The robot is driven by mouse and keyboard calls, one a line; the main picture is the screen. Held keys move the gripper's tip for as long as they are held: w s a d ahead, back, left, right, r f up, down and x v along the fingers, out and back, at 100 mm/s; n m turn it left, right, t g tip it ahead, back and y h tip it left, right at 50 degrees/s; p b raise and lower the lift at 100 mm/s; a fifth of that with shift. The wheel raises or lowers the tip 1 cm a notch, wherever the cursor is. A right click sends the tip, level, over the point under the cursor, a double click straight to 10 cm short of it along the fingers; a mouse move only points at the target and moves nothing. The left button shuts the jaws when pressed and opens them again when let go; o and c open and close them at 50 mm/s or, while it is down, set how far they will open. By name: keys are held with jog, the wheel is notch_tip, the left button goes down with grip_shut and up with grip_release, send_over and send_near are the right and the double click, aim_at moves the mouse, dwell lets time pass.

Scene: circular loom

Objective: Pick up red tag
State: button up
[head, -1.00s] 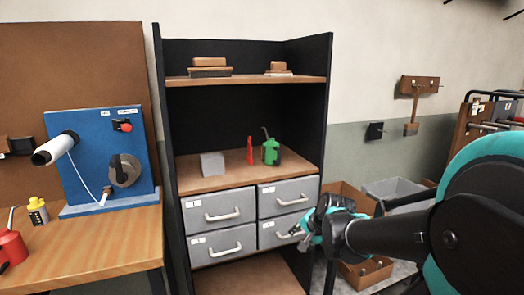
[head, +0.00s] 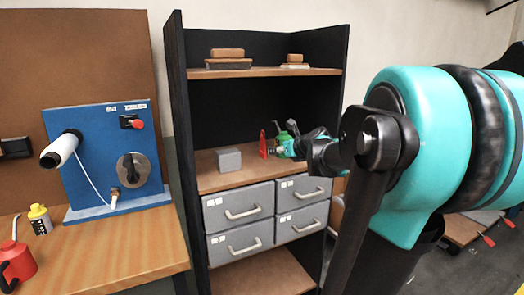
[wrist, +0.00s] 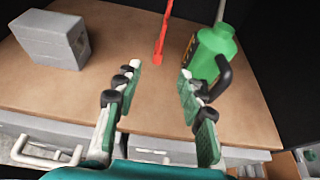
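The red tag (head: 263,144) stands upright on the middle shelf of the dark cabinet, between a grey block and a green oil can. In the wrist view the red tag (wrist: 162,35) is a thin upright red piece ahead of my gripper, its top cut off by the frame. My gripper (wrist: 159,70) is open and empty, its green-padded fingers spread over the front of the shelf. The tag lies beyond the fingertips, roughly in line with the gap between them. In the head view my gripper (head: 278,150) is beside the tag on its right, partly covering the green can.
The grey block (wrist: 58,42) sits left of the tag. The green can (wrist: 210,52) stands close on the right, near my right finger. Grey drawers (head: 240,206) are below the shelf (head: 228,178). An upper shelf (head: 262,72) holds brushes. Bare shelf lies between block and tag.

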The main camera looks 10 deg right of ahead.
aim_at(265, 152)
jog(key=x, duration=0.9)
jog(key=shift+f, duration=0.15)
jog(key=shift+x, duration=2.55)
jog(key=shift+s+a+f, duration=0.1)
jog(key=shift+f, duration=0.1)
grip_shut()
